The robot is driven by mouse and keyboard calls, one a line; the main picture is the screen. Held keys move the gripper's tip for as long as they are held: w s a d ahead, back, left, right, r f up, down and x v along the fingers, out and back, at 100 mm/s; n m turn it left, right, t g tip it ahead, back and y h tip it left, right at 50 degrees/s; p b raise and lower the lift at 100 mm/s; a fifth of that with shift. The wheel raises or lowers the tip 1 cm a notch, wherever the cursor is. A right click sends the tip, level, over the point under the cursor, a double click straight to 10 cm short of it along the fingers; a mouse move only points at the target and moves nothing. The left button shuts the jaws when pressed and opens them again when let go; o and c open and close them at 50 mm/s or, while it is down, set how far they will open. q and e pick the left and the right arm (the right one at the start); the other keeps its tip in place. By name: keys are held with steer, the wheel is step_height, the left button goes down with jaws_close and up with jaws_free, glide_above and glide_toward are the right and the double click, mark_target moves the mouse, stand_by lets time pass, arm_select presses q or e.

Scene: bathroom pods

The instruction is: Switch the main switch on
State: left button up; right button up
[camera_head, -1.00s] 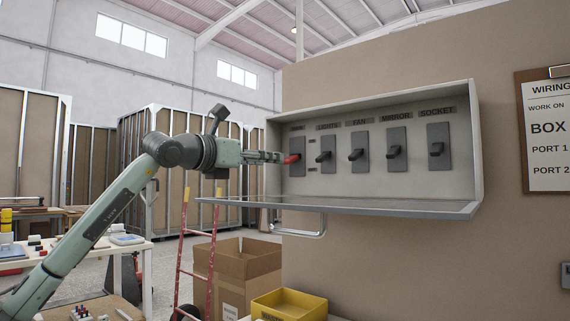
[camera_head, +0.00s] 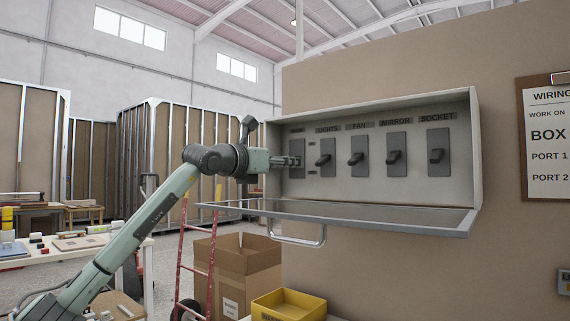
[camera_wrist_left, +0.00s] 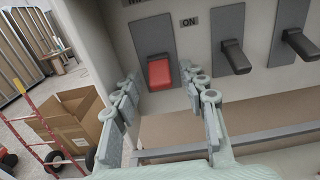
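The main switch is a red lever (camera_wrist_left: 159,73) on a dark plate (camera_head: 297,171), the leftmost switch in an open wall box (camera_head: 380,197). The lever sits at the lower part of its plate in the wrist view, below the level of the ON label (camera_wrist_left: 188,22). My left gripper (camera_head: 297,161) is at the main switch, coming from the left. In the left wrist view its fingers (camera_wrist_left: 157,76) are apart, one on each side of the red lever. I cannot tell whether they touch it. My right gripper is not in view.
Dark lever switches for lights (camera_head: 325,160), fan (camera_head: 357,159), mirror (camera_head: 394,158) and socket (camera_head: 436,157) stand to the right. The box's lowered door (camera_head: 380,215) with a handle (camera_head: 298,240) juts out below. A cardboard box (camera_head: 237,275) and yellow bin (camera_head: 288,304) stand beneath.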

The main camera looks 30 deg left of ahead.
arm_select(q)
jaws_close()
steer(key=shift+r, duration=0.15)
step_height(320, 180, up, 3)
steer(key=g, duration=0.8)
steer(key=shift+w+r+g, duration=0.1)
steer(key=shift+g, duration=0.2)
steer(key=shift+w+d+r+g, duration=0.1)
steer(key=shift+r+g, duration=0.05)
steer(key=shift+g, duration=0.35)
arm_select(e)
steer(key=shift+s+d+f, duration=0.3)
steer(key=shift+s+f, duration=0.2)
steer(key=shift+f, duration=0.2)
arm_select(q)
steer(key=shift+y, duration=0.3)
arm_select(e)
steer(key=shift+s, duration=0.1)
arm_select(q)
steer(key=shift+w+g, duration=0.1)
steer(key=shift+g, duration=0.2)
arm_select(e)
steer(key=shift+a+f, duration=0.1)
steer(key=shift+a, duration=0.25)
